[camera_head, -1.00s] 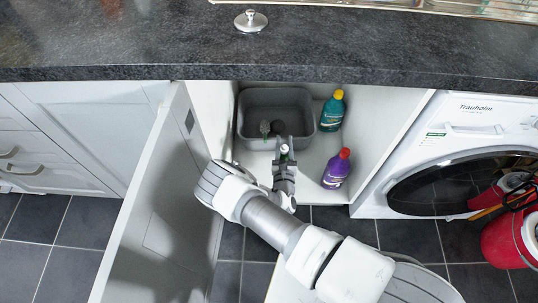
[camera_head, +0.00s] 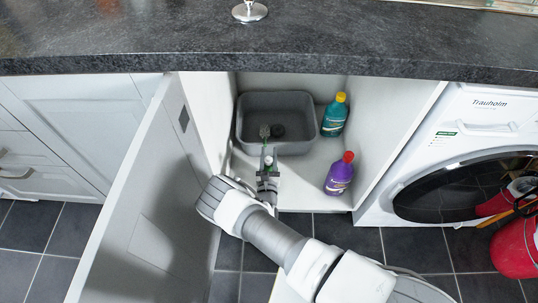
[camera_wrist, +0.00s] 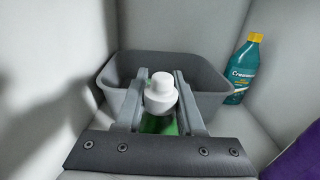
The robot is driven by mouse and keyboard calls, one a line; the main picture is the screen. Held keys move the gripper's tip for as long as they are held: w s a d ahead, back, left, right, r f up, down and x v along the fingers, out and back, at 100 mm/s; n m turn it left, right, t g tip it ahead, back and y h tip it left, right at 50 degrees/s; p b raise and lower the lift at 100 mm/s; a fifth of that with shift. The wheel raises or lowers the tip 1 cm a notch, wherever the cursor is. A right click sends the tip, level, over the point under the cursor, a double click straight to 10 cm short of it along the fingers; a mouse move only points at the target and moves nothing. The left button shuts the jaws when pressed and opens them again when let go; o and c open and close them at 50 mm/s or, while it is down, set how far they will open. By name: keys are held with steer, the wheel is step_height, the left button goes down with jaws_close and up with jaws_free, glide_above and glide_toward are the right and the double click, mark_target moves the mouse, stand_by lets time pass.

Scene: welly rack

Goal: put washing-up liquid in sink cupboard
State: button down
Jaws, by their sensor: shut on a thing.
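The washing-up liquid is a green bottle with a white cap (camera_wrist: 160,92). My gripper (camera_wrist: 160,85) is shut on it, with one finger on each side, just below the cap. In the head view my gripper (camera_head: 268,163) is inside the open sink cupboard (camera_head: 303,178), in front of a grey tub (camera_head: 292,148). Only the cap and a little green of the bottle show, so I cannot tell whether its base touches the cupboard floor.
A teal bottle with a yellow cap (camera_head: 335,117) stands right of the tub. A purple bottle with a red cap (camera_head: 339,176) stands nearer the front right. The cupboard door (camera_head: 150,200) is open on the left. A washing machine (camera_head: 455,150) is on the right.

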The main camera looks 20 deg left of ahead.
steer(key=c, duration=0.5)
jaws_free()
steer(key=shift+f, duration=0.1)
